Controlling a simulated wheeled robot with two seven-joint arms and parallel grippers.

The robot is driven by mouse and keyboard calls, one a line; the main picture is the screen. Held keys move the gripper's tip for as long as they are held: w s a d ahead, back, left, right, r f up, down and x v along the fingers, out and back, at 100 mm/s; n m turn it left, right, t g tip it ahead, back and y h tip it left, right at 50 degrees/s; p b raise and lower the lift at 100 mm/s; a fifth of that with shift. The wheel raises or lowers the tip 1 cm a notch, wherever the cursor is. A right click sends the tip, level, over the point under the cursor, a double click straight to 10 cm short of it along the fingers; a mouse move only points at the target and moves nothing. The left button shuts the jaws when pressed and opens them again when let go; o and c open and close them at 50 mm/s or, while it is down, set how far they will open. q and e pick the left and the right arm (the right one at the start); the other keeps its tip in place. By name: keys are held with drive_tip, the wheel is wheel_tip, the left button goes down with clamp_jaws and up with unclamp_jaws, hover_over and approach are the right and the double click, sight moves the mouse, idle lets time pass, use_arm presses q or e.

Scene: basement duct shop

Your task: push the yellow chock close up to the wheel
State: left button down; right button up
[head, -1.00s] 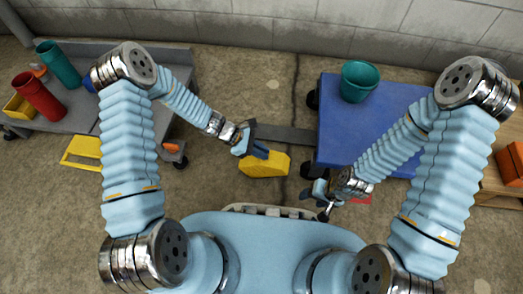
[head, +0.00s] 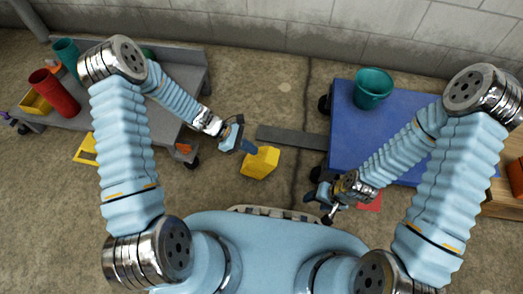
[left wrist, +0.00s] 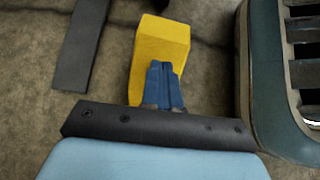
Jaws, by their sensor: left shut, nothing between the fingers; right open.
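The yellow chock (head: 260,162) lies on the floor between the grey cart and the blue cart, apart from both. It also shows in the left wrist view (left wrist: 160,48). In the left wrist view the fingers (left wrist: 163,84) overlap the chock's near end; contact looks likely. Dark wheels show at the blue cart's left side (head: 316,173) and under the grey cart (head: 192,161); a clear gap separates the chock from each. My right gripper (head: 328,205) is open and empty beside the blue cart's near corner.
A dark flat strip (head: 292,137) lies on the floor just beyond the chock. The blue cart (head: 350,125) carries a teal bucket (head: 373,88). The grey cart (head: 190,75) holds a red cylinder (head: 55,93) and other containers.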

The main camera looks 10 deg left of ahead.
use_arm(q)
drive_tip(key=v, duration=0.3)
drive_tip(key=p+v, duration=0.1)
drive_tip(key=v, duration=0.1)
drive_tip(key=shift+s+d+r, duration=0.1)
drive_tip(key=shift+d+r, duration=0.1)
drive_tip(key=shift+r, duration=0.3)
